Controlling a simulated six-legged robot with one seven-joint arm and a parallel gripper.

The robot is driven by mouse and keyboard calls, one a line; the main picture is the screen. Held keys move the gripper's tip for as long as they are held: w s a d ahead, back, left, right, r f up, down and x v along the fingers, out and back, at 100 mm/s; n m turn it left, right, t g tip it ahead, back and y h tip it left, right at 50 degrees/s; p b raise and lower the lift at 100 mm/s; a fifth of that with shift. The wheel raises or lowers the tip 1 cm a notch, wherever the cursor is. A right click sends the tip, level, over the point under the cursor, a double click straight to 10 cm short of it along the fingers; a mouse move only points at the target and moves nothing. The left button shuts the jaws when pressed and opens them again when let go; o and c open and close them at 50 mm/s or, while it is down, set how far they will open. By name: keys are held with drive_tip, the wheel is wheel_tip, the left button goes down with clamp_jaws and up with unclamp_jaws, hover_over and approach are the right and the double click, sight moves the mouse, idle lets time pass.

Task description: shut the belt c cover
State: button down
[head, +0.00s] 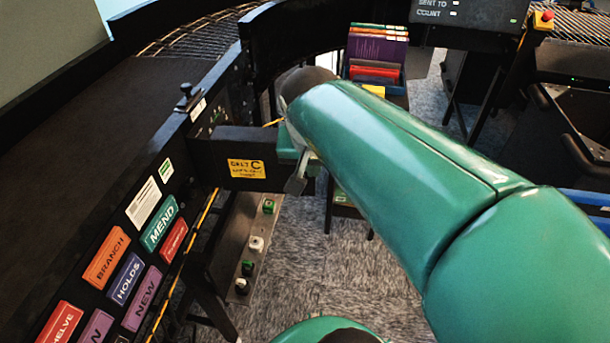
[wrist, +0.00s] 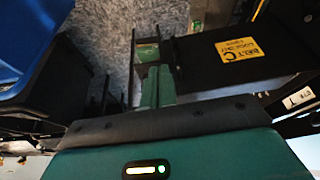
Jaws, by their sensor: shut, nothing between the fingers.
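The belt c cover (head: 218,150) is a black panel with a yellow "BELT C" label (head: 245,168). In the head view it sticks out to the right from the side of the conveyor, so it stands open. My gripper (head: 299,176) is at its outer end, partly hidden by my green arm. In the wrist view the cover (wrist: 200,70) lies just right of my gripper (wrist: 148,52), whose fingers are shut and empty. I cannot tell whether they touch the cover. A panel with several knobs and buttons (head: 250,250) shows below the cover.
The dark conveyor (head: 90,120) runs along the left, with coloured labels such as "MEND" (head: 160,223) on its side. A rack of books (head: 376,55) stands behind my arm. A blue bin (wrist: 30,40) is left in the wrist view. Grey carpet (head: 330,265) is open below.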

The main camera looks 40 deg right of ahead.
drive_tip(key=w+d+f, duration=0.5)
drive_tip(key=f, duration=0.4)
drive_tip(key=shift+w, duration=0.25)
drive_tip(key=shift+d+f, duration=0.1)
